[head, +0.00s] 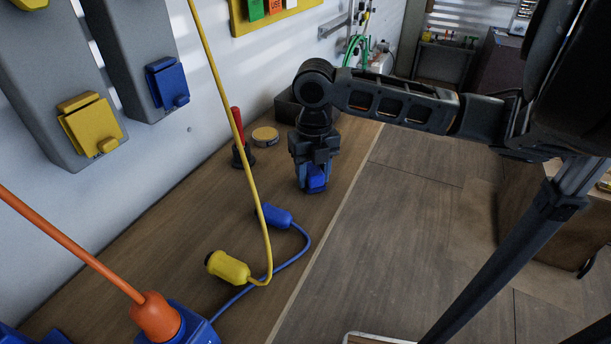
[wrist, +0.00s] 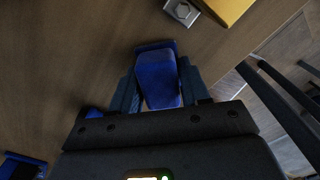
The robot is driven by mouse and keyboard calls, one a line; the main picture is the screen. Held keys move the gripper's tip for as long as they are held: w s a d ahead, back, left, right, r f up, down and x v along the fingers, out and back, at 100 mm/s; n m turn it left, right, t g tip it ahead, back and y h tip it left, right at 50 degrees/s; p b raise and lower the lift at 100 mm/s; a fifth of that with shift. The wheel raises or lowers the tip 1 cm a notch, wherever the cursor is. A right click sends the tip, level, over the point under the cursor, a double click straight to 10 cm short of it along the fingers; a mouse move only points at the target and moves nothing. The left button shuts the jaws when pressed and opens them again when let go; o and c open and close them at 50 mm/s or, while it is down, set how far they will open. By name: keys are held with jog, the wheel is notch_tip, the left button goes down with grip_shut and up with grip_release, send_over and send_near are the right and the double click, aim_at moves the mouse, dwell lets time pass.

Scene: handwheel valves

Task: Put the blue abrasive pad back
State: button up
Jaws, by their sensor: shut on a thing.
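My gripper (head: 313,172) points down over the right part of the wooden bench, near its front edge. It is shut on the blue abrasive pad (head: 317,183), whose lower part shows below the fingers. In the wrist view the pad (wrist: 159,82) sits between the two fingers (wrist: 160,95) as a dark blue block. I cannot tell whether the pad touches the bench (head: 185,205).
A black bin (head: 287,109), a round tin (head: 265,135) and a red-handled tool (head: 238,138) stand behind my gripper. A blue plug (head: 276,215), a yellow plug (head: 229,267) and an orange plug (head: 156,316) with cables are nearer. Sockets (head: 92,125) hang on the wall.

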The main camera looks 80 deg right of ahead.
aim_at(313, 168)
jog(key=shift+f, duration=0.2)
jog(key=o, duration=1)
jog(key=shift+r, duration=0.1)
notch_tip(313, 168, up, 12)
jog(key=shift+r, duration=0.15)
